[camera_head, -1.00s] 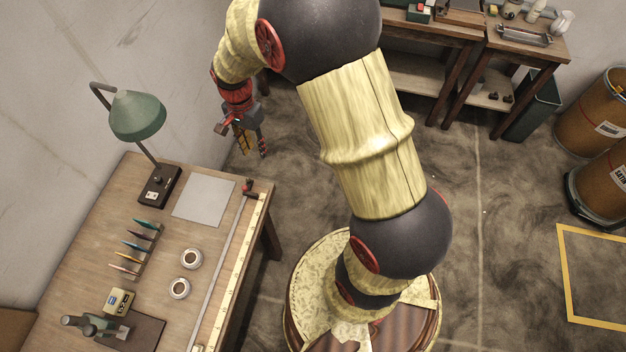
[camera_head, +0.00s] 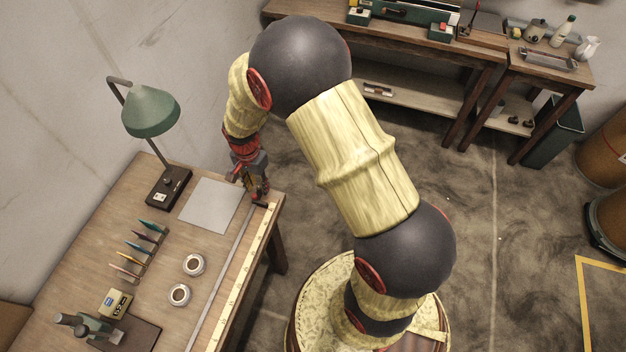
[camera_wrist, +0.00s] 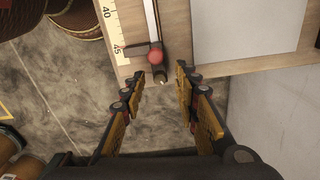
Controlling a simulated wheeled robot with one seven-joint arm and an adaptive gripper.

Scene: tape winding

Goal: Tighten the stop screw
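The stop screw appears as a round red knob (camera_wrist: 156,56) on a dark stop at the end of the rail (camera_wrist: 151,20), beside the yellowish ruler (camera_wrist: 113,28) near the table's edge. In the head view the ruler (camera_head: 238,273) and rail (camera_head: 219,279) run along the table's right side, and the dark stop (camera_head: 266,204) sits at their far end, partly behind my gripper. My gripper (camera_wrist: 160,92) is open and empty, its two fingers apart with the knob just beyond the gap between them. It also shows in the head view (camera_head: 258,192) at the table's far right corner.
A grey sheet (camera_head: 211,205) lies next to the rail, with a green lamp (camera_head: 151,112) behind it. Two white tape rolls, several coloured tools and a yellow device (camera_head: 115,303) lie nearer. Floor is open right of the table; a workbench (camera_head: 420,55) stands at the back.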

